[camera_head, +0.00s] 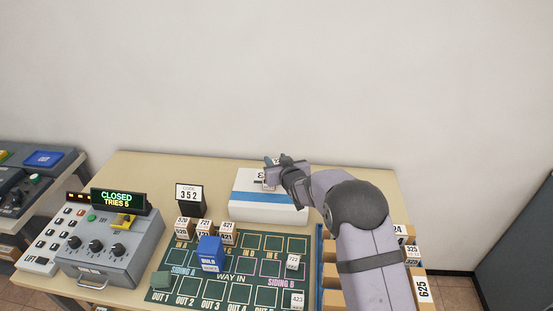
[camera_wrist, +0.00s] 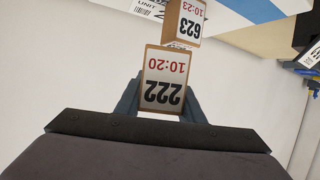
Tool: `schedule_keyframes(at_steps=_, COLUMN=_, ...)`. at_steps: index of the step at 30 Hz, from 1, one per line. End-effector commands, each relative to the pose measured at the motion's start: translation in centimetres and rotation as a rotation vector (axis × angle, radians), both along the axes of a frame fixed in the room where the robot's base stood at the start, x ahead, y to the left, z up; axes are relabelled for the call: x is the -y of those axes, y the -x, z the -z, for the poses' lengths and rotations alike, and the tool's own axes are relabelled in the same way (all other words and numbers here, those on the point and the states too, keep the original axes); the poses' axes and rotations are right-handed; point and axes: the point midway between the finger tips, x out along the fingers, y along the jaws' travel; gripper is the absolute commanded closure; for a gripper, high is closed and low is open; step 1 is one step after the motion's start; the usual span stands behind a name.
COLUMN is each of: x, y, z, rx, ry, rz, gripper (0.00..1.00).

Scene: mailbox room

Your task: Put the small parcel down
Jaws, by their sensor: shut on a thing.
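My gripper (camera_head: 280,168) is over the white box with a blue stripe (camera_head: 268,208), near the back wall. In the wrist view my gripper (camera_wrist: 160,105) is shut on a small parcel (camera_wrist: 163,78), brown-sided with a white face reading 222 and 10:20. A second small parcel (camera_wrist: 185,19), labelled 623 and 10:23, shows just beyond it. The two overlap in the picture; I cannot tell whether they touch. In the head view the held parcel is mostly hidden by my gripper, and whether it rests on the box is unclear.
A green board with marked squares (camera_head: 213,296) lies in front, with a blue block (camera_head: 209,254) and several small parcels on it. A control box (camera_head: 105,250) shows CLOSED, TRIES 5. Slotted trays stand at right.

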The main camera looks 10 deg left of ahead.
Motion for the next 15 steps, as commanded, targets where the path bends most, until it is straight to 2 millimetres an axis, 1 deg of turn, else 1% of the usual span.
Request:
schedule_keyframes(at_steps=6, x=-0.02, y=-0.04, z=-0.09, rx=0.003, ry=-0.001, rz=0.0, gripper=0.9)
schedule_keyframes(at_steps=15, x=-0.02, y=-0.04, z=0.68, rx=0.003, ry=-0.001, rz=0.0, gripper=0.9)
